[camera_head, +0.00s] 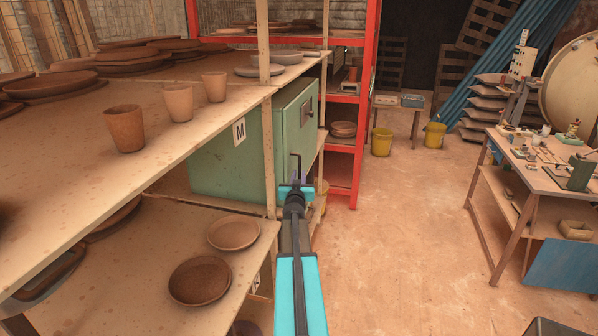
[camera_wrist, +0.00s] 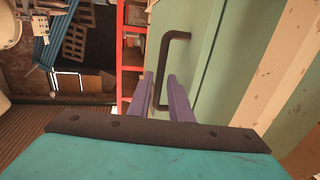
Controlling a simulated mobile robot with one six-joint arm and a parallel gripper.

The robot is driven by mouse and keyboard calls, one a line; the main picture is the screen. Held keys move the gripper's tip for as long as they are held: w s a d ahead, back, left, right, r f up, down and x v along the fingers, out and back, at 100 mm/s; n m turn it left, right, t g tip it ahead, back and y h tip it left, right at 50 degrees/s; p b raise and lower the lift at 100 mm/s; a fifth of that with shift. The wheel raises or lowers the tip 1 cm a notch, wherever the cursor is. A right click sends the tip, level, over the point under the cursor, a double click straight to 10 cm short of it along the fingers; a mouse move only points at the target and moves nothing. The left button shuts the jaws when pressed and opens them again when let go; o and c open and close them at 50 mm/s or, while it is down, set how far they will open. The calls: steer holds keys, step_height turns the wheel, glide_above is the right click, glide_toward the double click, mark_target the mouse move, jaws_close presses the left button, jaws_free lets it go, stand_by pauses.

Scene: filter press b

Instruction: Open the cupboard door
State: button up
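The green cupboard (camera_head: 225,165) stands on the shelf under the bench top. Its door (camera_head: 297,125) is on the right-hand side and looks closed. A dark bar handle (camera_head: 298,160) is on the lower door. In the wrist view the handle (camera_wrist: 167,55) is a bent bar against the green door (camera_wrist: 207,75). My gripper (camera_head: 298,180) is at the handle's lower part. Its two purple fingers (camera_wrist: 161,88) are apart, with the handle's lower part showing between them and a visible gap. I cannot tell whether either finger touches the bar.
A wooden shelf post (camera_head: 268,150) stands left of the door. Clay cups (camera_head: 178,102) and plates stand on the bench top. Bowls (camera_head: 233,232) lie on the lower shelf. A red rack (camera_head: 360,110) stands behind. The floor (camera_head: 400,230) to the right is open up to a worktable (camera_head: 540,180).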

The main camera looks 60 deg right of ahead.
mark_target(300, 171)
steer(key=shift+p+x, duration=0.35)
steer(key=shift+x, duration=2)
jaws_close()
steer(key=shift+s+a, duration=0.1)
steer(key=shift+a, duration=0.05)
